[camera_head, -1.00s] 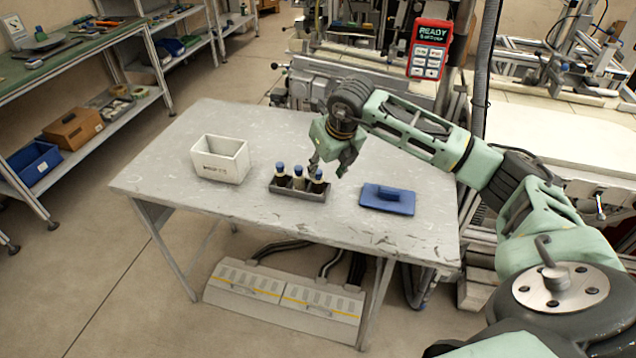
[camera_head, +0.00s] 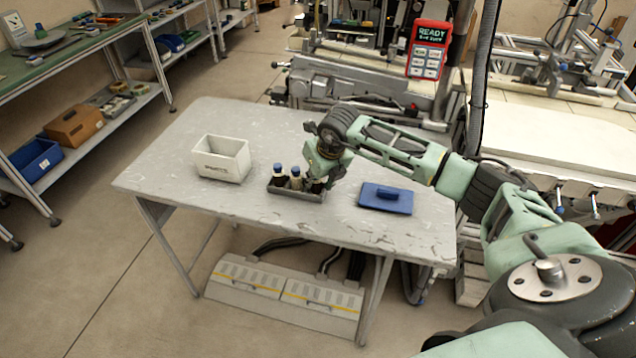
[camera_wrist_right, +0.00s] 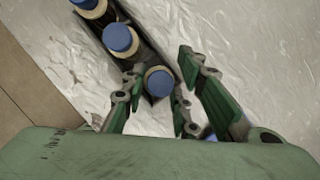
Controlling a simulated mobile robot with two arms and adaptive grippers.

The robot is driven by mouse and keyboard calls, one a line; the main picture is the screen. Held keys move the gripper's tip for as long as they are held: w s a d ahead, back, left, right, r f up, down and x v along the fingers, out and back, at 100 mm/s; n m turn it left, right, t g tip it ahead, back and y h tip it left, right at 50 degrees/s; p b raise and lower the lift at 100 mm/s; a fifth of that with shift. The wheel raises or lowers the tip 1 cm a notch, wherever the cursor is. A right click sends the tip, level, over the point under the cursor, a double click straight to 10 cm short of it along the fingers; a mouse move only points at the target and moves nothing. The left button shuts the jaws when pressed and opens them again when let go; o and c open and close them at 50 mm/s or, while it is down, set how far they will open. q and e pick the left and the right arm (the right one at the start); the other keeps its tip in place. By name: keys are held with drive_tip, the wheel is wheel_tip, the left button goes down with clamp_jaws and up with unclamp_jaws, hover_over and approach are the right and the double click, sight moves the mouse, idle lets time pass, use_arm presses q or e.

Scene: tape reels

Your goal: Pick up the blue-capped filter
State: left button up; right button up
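A dark tray (camera_head: 297,194) on the grey table holds three upright blue-capped filters in a row. The left filter (camera_head: 279,173) and the middle one (camera_head: 296,178) show in the head view; the right one is mostly hidden behind my right gripper (camera_head: 318,182). In the right wrist view, the end filter (camera_wrist_right: 158,82) stands between the open fingers of my right gripper (camera_wrist_right: 160,92), close to the left finger. The middle filter (camera_wrist_right: 120,39) and the far one (camera_wrist_right: 88,5) lie beyond it. My left gripper is out of view.
A white open box (camera_head: 221,160) stands left of the tray. A flat blue item with a handle (camera_head: 386,198) lies to its right. A red handset (camera_head: 429,48) hangs behind the table. The table's front and left areas are clear.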

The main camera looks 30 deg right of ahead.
drive_tip(key=shift+a+f, duration=0.1)
clamp_jaws()
